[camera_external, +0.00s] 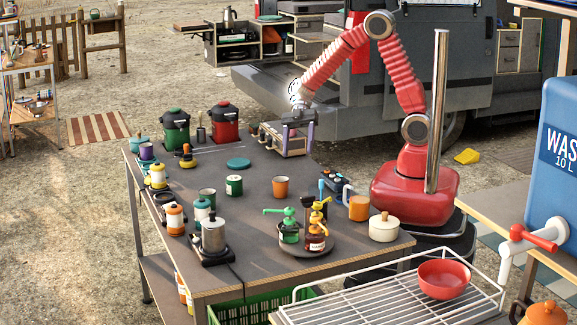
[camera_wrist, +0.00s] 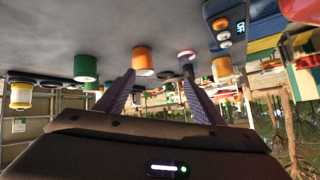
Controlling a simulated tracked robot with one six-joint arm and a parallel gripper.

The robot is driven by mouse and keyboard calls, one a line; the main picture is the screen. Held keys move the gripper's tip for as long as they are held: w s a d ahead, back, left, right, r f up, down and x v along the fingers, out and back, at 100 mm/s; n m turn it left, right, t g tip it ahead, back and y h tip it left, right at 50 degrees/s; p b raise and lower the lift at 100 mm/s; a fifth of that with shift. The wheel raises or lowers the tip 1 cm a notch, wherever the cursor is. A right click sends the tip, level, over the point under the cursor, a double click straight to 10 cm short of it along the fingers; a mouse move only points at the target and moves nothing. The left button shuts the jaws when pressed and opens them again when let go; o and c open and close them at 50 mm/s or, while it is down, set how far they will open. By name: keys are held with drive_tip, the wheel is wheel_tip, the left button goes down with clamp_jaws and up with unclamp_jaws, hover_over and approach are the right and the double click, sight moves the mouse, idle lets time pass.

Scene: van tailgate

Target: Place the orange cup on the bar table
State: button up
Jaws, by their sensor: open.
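The orange cup (camera_external: 280,187) stands upright on the dark grey bar table (camera_external: 255,225), near its middle, in the external view. It also shows in the wrist view (camera_wrist: 145,60), where the scene is upside down, beyond my fingertips and close to the line of the left one. My gripper (camera_external: 285,143) is at the far edge of the table, behind the cup and apart from it. In the wrist view my gripper (camera_wrist: 158,78) has its two purple fingers spread with nothing held between them. An orange mug with a handle (camera_external: 358,207) stands near the table's right edge.
A green can (camera_external: 234,185) stands left of the cup. Green and yellow pump bottles (camera_external: 302,225) stand on a round tray in front of it. A white pot (camera_external: 383,227) is at the right corner, a moka pot (camera_external: 214,235) at the front left. A teal disc (camera_external: 238,163) lies behind.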

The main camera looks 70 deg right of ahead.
drive_tip(key=s+d+r+m+t+h, duration=0.4)
drive_tip(key=s+d+r+m+h, duration=0.1)
drive_tip(key=d+m, duration=0.4)
drive_tip(key=s+d+r+m+t+h, duration=0.4)
drive_tip(key=s+d+r+m, duration=0.3)
drive_tip(key=d, duration=0.5)
drive_tip(key=shift+s+r+m+t+h, duration=0.25)
drive_tip(key=shift+r+m+h, duration=0.35)
drive_tip(key=shift+m, duration=0.3)
